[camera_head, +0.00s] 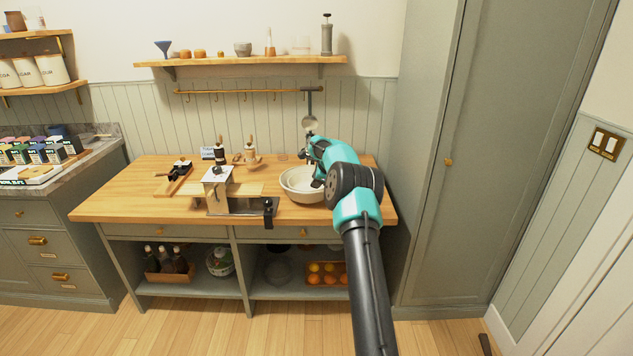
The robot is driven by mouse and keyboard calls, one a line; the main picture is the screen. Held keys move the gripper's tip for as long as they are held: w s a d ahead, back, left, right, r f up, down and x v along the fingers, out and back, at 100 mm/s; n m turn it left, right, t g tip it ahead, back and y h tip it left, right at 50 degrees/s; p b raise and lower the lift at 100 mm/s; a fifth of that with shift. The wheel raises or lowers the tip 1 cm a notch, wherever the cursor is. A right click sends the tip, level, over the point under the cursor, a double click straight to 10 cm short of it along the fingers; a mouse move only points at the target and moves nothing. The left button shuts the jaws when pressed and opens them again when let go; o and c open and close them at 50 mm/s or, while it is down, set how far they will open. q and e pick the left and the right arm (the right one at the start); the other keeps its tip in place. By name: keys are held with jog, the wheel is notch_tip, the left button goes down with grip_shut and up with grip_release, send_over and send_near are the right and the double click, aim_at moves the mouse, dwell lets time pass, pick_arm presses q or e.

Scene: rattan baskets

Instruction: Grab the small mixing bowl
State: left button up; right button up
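A white bowl (292,187) stands upright on the wooden worktop (130,203), right of the middle. My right arm reaches in from the bottom of the picture, and its turquoise and black wrist covers the bowl's right side. My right gripper (317,178) is at the bowl's right rim, mostly hidden behind the wrist. I cannot tell whether its fingers touch the bowl or are open or shut. My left gripper is not in view.
A metal and wood press-like tool (218,188) stands left of the bowl. A tall grey-green cabinet (480,150) stands to the right. The lower shelf holds bottles (165,260) and a tray of oranges (326,273).

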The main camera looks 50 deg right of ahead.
dwell(0.4)
jog(key=w+a+f+n+g+y, duration=0.1)
jog(key=a+f+n, duration=0.3)
jog(key=a+f, duration=0.65)
jog(key=w+a+f+n+g+y, duration=0.1)
jog(key=a+f+n, duration=0.55)
jog(key=a, duration=0.65)
jog(key=s+a+f+n+g+y, duration=0.1)
jog(key=s+a+f+n, duration=0.3)
jog(key=a, duration=0.5)
jog(key=s+a+f+n, duration=0.1)
jog(key=s+a+f, duration=0.3)
jog(key=a+f, duration=0.3)
jog(key=s+a+n+g+y, duration=0.1)
jog(key=s+a+n+g, duration=0.1)
jog(key=s+a+n, duration=0.9)
jog(key=s+a, duration=0.8)
jog(key=s, duration=0.4)
jog(key=shift+a+f+g, duration=0.15)
jog(key=shift+f+g, duration=0.1)
jog(key=shift+g, duration=0.15)
jog(key=shift+s, duration=0.1)
